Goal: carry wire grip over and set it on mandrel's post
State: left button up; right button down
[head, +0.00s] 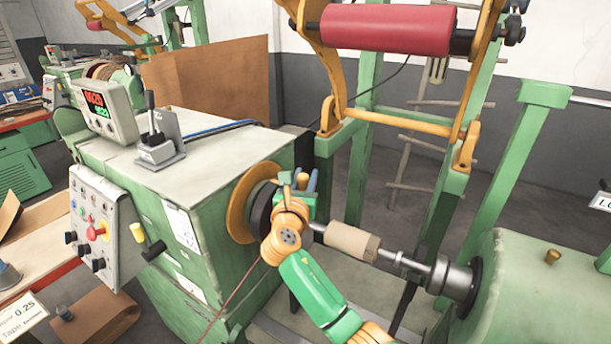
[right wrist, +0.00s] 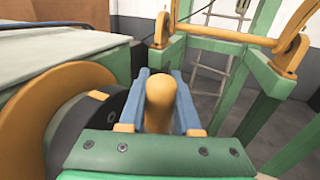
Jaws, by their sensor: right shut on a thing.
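My right gripper (head: 308,182) is beside the mandrel's faceplate, with its blue fingers pointing up. In the right wrist view its fingers (right wrist: 171,98) are shut on the wire grip (right wrist: 160,95), a rounded orange-tan piece standing between them. The wire grip (head: 302,181) shows only as a small tip in the head view. The mandrel has an orange disc (head: 238,208) with a dark hub, and a shaft with a tan sleeve (head: 352,243). A small orange peg (right wrist: 97,95) shows near the disc; I cannot tell if it is the post. My left gripper is not in view.
A green machine housing (head: 200,150) stands left of the disc, with a control panel (head: 100,220) on its front. A tailstock (head: 455,278) holds the shaft's right end. A red roller (head: 385,28) hangs above on orange arms. A thin red wire (head: 235,290) runs down below the disc.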

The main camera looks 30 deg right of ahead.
jog(key=shift+w, duration=0.15)
jog(key=shift+f, duration=0.1)
jog(key=shift+d+f+b, duration=0.15)
jog(key=shift+f+b, duration=0.55)
jog(key=shift+f, duration=0.6)
jog(key=shift+f, duration=0.25)
jog(key=shift+f+b, duration=0.3)
jog(key=shift+f, duration=0.15)
jog(key=shift+f, duration=0.15)
